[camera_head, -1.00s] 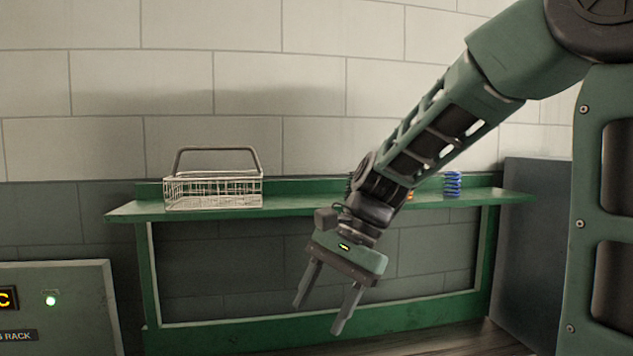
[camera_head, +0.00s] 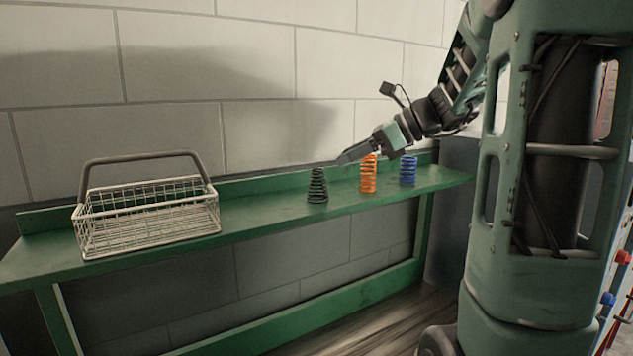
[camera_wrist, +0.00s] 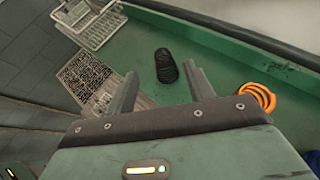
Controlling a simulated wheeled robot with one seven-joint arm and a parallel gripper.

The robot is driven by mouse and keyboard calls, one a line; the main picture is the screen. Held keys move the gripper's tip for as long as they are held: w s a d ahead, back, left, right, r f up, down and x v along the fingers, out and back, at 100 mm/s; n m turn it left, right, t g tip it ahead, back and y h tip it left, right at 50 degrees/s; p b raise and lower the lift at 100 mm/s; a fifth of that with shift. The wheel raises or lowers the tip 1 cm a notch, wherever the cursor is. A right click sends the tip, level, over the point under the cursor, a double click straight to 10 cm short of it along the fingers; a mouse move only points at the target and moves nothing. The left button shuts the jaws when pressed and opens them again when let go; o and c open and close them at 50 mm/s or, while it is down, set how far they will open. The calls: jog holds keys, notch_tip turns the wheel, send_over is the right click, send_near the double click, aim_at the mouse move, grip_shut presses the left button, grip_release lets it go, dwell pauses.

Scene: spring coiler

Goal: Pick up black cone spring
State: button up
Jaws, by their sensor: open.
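The black cone spring (camera_head: 317,186) stands upright on the green shelf, narrow end up, between the wire basket and the orange spring. My gripper (camera_head: 345,158) is above the shelf, close to the black spring and slightly to its right in the head view. In the wrist view the black spring (camera_wrist: 165,66) shows just beyond my gripper's fingertips (camera_wrist: 160,80), roughly between them and apart from both. The fingers are open with nothing between them.
An orange spring (camera_head: 368,175) and a blue spring (camera_head: 408,170) stand to the right on the green shelf (camera_head: 260,215). A wire basket (camera_head: 150,228) with a raised handle stands at the left. The wall is close behind. The shelf between basket and black spring is clear.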

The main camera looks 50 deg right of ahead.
aim_at(321, 169)
jog(key=p+x, duration=0.3)
jog(key=x, duration=0.7)
jog(key=shift+w, duration=0.15)
jog(key=c, duration=1)
